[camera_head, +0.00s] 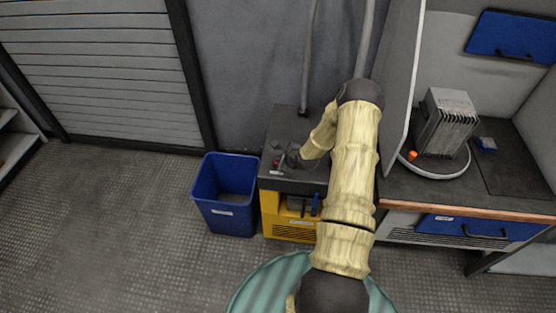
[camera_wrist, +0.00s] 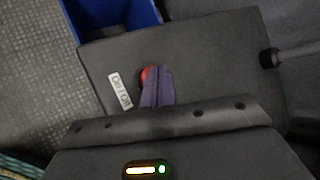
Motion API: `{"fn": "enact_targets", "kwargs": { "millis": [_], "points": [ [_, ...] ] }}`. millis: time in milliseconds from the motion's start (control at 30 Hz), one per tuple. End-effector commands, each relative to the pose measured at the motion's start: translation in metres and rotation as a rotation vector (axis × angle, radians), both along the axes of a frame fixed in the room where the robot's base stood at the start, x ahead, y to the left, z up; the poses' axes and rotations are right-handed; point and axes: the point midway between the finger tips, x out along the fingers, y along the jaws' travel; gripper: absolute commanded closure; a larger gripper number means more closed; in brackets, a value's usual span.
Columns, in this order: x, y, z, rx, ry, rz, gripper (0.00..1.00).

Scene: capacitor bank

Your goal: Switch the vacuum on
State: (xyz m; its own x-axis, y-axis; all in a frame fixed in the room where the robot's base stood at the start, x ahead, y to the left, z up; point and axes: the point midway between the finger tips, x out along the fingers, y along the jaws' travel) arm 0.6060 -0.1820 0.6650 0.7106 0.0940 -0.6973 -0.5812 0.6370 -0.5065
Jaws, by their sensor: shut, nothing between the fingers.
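The vacuum (camera_head: 270,205) is a yellow unit with a dark grey top, standing on the floor beside the workbench. A red switch (camera_wrist: 146,75) sits on its top next to a white "On / Off" label (camera_wrist: 120,91). The switch also shows as a small red spot in the head view (camera_head: 276,162). My gripper (camera_wrist: 159,70) is shut and empty, its purple fingertips right at the switch and covering part of it. I cannot tell whether the fingertips touch it or which way the switch is set. In the head view my gripper (camera_head: 292,157) is over the vacuum's top.
A blue bin (camera_head: 228,195) stands just left of the vacuum. A grey hose (camera_head: 309,55) rises from the vacuum's rear. The workbench (camera_head: 470,200) to the right bears a finned grey metal block (camera_head: 446,125) on a round plate. The floor at left is clear.

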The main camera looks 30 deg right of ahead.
Motion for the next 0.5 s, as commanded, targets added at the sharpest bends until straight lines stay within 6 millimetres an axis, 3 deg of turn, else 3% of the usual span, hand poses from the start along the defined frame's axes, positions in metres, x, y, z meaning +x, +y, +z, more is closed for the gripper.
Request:
{"fn": "enact_targets", "kwargs": {
  "millis": [500],
  "points": [
    [0.000,0.000,0.035,0.001,-0.001,-0.001,1.00]
  ]
}}
